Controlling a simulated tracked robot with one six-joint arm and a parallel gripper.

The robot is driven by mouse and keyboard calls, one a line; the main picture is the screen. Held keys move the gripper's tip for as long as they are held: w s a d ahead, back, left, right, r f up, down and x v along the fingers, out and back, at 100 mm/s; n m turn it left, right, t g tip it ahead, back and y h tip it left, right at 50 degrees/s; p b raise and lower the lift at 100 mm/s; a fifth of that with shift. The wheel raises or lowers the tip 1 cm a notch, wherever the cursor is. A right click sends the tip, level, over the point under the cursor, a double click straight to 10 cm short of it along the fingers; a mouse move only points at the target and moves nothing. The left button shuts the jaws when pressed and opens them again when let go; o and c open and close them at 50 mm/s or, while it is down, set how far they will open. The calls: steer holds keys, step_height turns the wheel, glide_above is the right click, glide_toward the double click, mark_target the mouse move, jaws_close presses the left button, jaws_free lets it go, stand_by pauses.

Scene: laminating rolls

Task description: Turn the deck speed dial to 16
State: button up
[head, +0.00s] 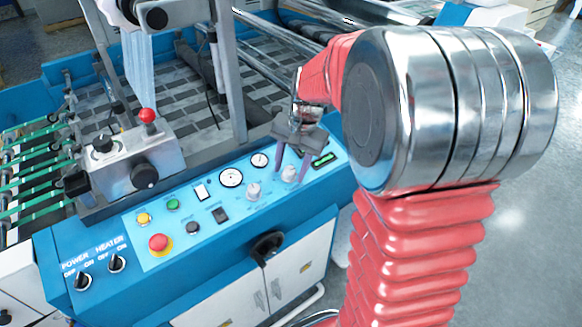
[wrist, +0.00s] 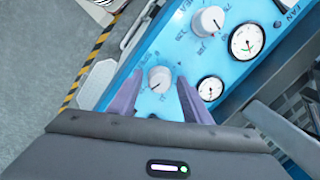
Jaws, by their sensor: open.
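A pale knob (head: 289,174) stands on the light-blue control panel, near its right end. It also shows in the wrist view (wrist: 159,78), with a ring of small marks around it too blurred to read. My gripper (head: 289,180) points down at this knob, its two purple fingers apart, one on each side of it. In the wrist view the fingers (wrist: 160,77) also flank the knob, with gaps visible on both sides. A second, similar knob (head: 253,191) sits to its left and shows at the wrist view's top (wrist: 208,20).
Two round gauges (head: 231,178) (head: 260,159) lie behind the knobs, and a green display (head: 324,159) lies to the right. A red emergency button (head: 160,243), POWER and HEATER switches (head: 83,281), and a black handle (head: 267,247) are to the left and below.

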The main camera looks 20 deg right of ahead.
step_height(320, 180, up, 13)
steer(key=s+d, duration=0.1)
steer(key=s, duration=0.1)
steer(key=shift+d+r, duration=0.2)
steer(key=shift+d, duration=0.15)
steer(key=shift+w, duration=0.1)
stand_by(0.6)
steer(key=s+a+f+n+t, duration=0.1)
steer(key=s+a+n, duration=0.3)
steer(key=s, duration=0.5)
steer(key=s+a+f+n+t+h, duration=0.1)
steer(key=s+a+f+n+t, duration=0.1)
steer(key=s+a+n, duration=0.3)
steer(key=s+a+t, duration=0.1)
steer(key=s+a, duration=0.2)
steer(key=s, duration=0.1)
steer(key=shift+s+n, duration=0.2)
steer(key=shift+n, duration=0.1)
steer(key=shift+c, duration=0.4)
stand_by(0.6)
